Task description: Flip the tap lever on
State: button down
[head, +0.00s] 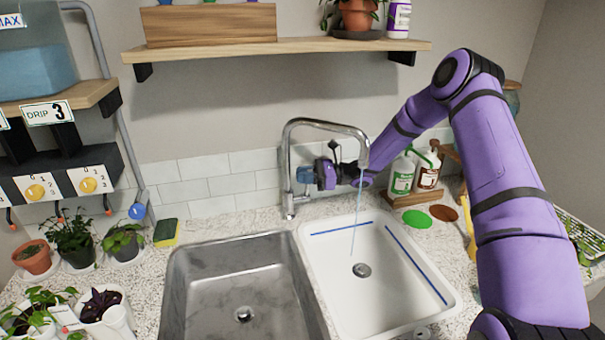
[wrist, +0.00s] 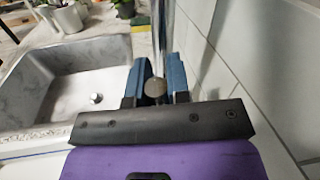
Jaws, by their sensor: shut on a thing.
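The chrome tap (head: 287,155) stands behind the two sinks, its spout arching right over the white basin. A thin stream of water (head: 355,215) falls from the spout into that basin. My gripper (head: 306,175) reaches in from the right, beside the tap's upright pipe. In the wrist view my gripper (wrist: 156,84) has its blue fingers on both sides of the round-ended tap lever (wrist: 155,88) and is shut on it. The tap's pipe (wrist: 160,35) rises just beyond the fingers. In the head view the lever is hidden by my fingers.
The steel sink (head: 190,290) is at left and the white basin (head: 440,290) at right. A sponge (head: 166,232), potted plants (head: 70,238) and a drip rack (head: 65,175) stand left. Soap bottles (head: 402,174) stand right of my gripper. A shelf (head: 280,47) hangs above.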

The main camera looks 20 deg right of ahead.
jog(key=shift+s+f+n+g+y, duration=0.1)
jog(key=shift+s+f+n+y, duration=0.2)
jog(key=shift+s+n, duration=0.65)
jog(key=shift+s+f+n+g+y, duration=0.1)
jog(key=shift+s+f+n, duration=0.4)
jog(key=shift+n, duration=0.75)
jog(key=shift+s+f+n+g+y, duration=0.1)
jog(key=shift+s+f+n+y, duration=0.1)
jog(key=shift+s+n, duration=0.85)
jog(key=shift+f, duration=0.1)
jog(key=c, duration=1.1)
grip_release()
jog(key=d, duration=0.3)
jog(key=s+d+f, duration=0.1)
jog(key=d, duration=0.6)
jog(key=shift+s+d+f, duration=0.15)
jog(key=shift+s+d, duration=0.15)
jog(key=shift+d, duration=0.05)
